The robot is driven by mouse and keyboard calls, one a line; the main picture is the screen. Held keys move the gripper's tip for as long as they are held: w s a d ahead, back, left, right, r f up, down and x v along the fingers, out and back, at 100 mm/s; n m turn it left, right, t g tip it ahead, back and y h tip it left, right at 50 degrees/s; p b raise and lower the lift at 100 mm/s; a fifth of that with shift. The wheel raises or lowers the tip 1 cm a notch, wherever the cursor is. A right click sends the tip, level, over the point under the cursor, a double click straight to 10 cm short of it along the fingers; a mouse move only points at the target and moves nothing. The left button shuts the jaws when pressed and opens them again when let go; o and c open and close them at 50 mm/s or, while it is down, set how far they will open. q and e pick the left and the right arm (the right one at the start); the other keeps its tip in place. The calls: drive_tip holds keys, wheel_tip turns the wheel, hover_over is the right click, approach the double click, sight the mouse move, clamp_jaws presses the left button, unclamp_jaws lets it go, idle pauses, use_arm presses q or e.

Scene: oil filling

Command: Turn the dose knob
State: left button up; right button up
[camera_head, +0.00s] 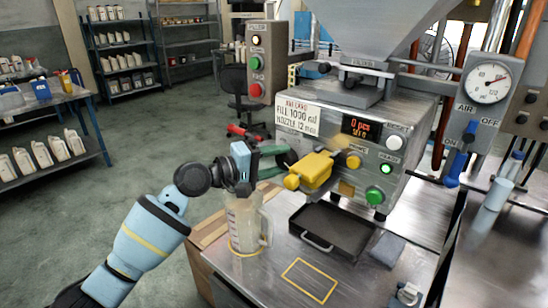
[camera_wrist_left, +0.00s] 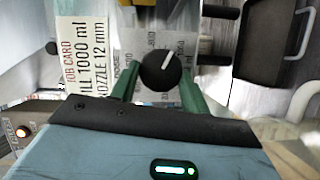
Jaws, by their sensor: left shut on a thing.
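The dose knob (camera_wrist_left: 160,68) is a round black dial with a white pointer mark. In the left wrist view it sits between the two green fingers of my left gripper (camera_head: 279,155), which are shut on it. The pointer leans slightly right of straight up in the left wrist view. My right gripper does not show.
A job card (camera_head: 298,117) reads fill 1000 ml, nozzle 12 mm. A yellow nozzle block (camera_head: 312,170) sticks out right of my gripper. A clear jug (camera_head: 243,226) stands below my wrist. A black drip tray (camera_head: 341,229) lies on the metal bench.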

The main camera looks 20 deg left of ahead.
use_arm(q)
drive_tip(key=shift+r+m+y+p, duration=0.45)
drive_tip(key=shift+m+p, duration=0.2)
drive_tip(key=shift+m, duration=0.35)
drive_tip(key=shift+f+m+g+y+p, duration=0.15)
drive_tip(key=shift+m+g+y+p, duration=0.15)
drive_tip(key=shift+m+p, duration=0.3)
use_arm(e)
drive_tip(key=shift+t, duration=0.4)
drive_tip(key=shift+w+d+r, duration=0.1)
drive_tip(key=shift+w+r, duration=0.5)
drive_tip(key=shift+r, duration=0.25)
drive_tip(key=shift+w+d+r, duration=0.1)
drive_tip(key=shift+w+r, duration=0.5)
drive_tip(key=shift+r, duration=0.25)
use_arm(q)
drive_tip(key=o, duration=1)
drive_tip(key=shift+d, duration=0.1)
drive_tip(key=shift+f, duration=0.1)
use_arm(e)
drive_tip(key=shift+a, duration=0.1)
use_arm(q)
drive_tip(key=shift+s, duration=0.1)
drive_tip(key=v, duration=0.7)
drive_tip(key=shift+s+a, duration=0.2)
drive_tip(key=shift+a, duration=0.05)
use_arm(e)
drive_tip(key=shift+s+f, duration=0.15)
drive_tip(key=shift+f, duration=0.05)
